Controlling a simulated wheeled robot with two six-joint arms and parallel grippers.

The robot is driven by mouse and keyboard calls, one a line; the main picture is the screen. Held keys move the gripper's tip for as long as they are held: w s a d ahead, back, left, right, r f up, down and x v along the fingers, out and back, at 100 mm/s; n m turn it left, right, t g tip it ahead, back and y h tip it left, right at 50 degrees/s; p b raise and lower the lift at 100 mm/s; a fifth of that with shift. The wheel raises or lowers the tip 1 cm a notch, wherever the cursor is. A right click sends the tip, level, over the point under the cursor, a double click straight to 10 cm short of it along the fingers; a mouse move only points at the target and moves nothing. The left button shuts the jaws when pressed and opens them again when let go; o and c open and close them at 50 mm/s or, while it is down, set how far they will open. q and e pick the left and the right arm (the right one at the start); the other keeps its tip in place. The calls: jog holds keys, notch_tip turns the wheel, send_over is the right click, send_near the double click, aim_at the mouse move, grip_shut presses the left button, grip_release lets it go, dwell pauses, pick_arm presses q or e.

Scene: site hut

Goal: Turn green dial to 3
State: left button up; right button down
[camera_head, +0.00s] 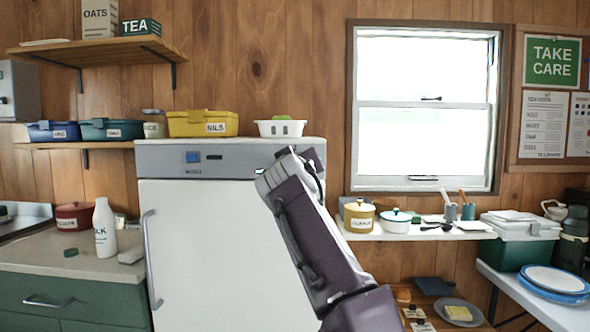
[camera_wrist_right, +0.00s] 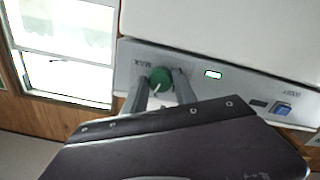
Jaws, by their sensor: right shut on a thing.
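The green dial (camera_wrist_right: 160,79) is on the grey control panel (camera_wrist_right: 218,80) in the right wrist view, near the panel's left end. A pale mark shows on the dial, and the word MAX is printed beside it. No figure 3 can be read. My right gripper (camera_wrist_right: 162,90) is shut on the dial, one finger on each side. In the head view my right arm (camera_head: 310,225) reaches up to the right end of the panel (camera_head: 240,152) above the white fridge door (camera_head: 215,240). The dial is hidden there behind my arm. My left gripper is not in view.
A yellow box (camera_head: 185,124) and a white basket (camera_head: 280,128) stand on top of the fridge. A white bottle (camera_head: 104,228) stands on the left counter. A window (camera_head: 428,105) is to the right.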

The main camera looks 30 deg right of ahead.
jog(key=m, duration=0.4)
jog(key=m+b, duration=0.1)
jog(key=m, duration=0.2)
jog(key=shift+w+a+f+m, duration=0.1)
jog(key=shift+f+m, duration=0.1)
jog(key=shift+m, duration=0.5)
jog(key=c, duration=1)
grip_release()
jog(key=shift+r, duration=0.1)
